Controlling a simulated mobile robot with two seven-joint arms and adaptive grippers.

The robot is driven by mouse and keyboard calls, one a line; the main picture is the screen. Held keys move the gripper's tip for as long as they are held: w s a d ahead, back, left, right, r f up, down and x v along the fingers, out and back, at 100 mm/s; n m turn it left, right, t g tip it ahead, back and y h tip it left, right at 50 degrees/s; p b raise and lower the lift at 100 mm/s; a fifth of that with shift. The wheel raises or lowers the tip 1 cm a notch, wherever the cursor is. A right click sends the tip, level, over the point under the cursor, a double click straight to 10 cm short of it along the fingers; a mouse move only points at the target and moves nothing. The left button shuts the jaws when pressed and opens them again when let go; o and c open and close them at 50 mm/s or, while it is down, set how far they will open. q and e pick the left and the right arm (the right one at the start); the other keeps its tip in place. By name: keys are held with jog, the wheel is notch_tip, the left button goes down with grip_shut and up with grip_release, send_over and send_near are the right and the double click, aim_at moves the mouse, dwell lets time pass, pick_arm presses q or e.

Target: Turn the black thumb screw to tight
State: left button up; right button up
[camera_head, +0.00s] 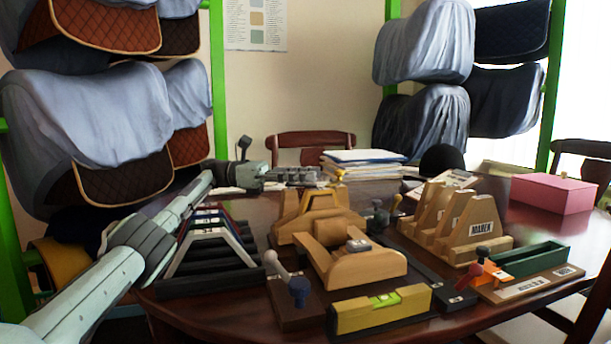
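A dark round knob (483,253), which looks like the black thumb screw, stands on an orange clamp (490,272) at the right front of the table. My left gripper (335,178) is at the end of the arm that reaches in from the left. It is over the back of the table, behind the wooden saddle forms and far to the left of the knob. The gripper is small here, and its finger gap cannot be made out. Nothing of mine touches the knob. My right gripper does not show.
A wooden saddle form (355,267) and a yellow spirit level (380,309) fill the middle front. Wooden stands (458,228) and a green tray (530,258) are near the clamp. A pink box (553,193) sits behind.

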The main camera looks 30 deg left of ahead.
aim_at(305, 185)
pick_arm(q)
jog(key=shift+r, duration=0.1)
notch_tip(305, 185, up, 10)
dwell(0.4)
jog(key=shift+o, duration=0.4)
